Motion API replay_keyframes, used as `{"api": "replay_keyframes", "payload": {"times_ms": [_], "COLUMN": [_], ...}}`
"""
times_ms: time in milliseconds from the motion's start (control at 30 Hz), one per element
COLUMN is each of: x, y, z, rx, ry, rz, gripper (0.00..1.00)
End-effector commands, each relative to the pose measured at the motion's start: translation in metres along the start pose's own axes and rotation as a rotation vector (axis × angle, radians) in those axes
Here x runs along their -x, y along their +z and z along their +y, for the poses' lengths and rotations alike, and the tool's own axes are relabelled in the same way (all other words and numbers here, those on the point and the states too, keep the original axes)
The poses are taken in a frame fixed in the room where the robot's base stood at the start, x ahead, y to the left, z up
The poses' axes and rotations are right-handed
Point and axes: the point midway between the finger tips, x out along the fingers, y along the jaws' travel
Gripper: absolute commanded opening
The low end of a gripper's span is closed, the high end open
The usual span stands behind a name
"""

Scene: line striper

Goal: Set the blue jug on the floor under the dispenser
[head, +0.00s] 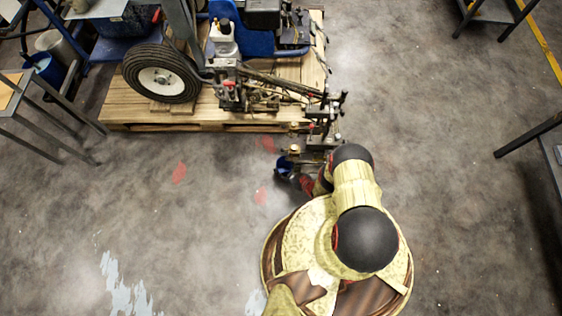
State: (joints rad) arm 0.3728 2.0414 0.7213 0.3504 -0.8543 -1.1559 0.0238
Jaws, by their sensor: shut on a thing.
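The blue jug (283,165) shows as a small dark-blue vessel just off the front right of the pallet, seen from above. My gripper (299,180), small and partly hidden by my own arm, is at the jug's lower right side and is shut on it. The striper's metal dispenser assembly (322,125) juts past the pallet's right end, close above the jug in the picture. I cannot tell whether the jug touches the floor or hangs above it, or whether it lies exactly under the dispenser.
The line striper with its big wheel (161,75) stands on a wooden pallet (150,120). A blue bucket (48,70) and a metal-legged table (20,110) are at the left. Another table (552,150) is at the right edge. The floor (440,130) right of the pallet is clear.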

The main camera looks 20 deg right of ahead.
Motion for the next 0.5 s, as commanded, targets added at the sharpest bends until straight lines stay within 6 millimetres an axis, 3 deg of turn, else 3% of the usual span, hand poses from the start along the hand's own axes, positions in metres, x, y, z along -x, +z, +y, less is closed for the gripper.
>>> {"api": "replay_keyframes", "payload": {"times_ms": [300, 333, 500], "x": [0.0039, 0.004, 0.0038], "y": [0.0075, 0.0077, 0.0076], "z": [-0.0031, -0.0032, -0.0032], "rx": [0.002, 0.002, 0.002], "ry": [0.001, 0.001, 0.001], "rz": [0.004, 0.003, 0.003], "gripper": [0.34, 0.62, 0.71]}}
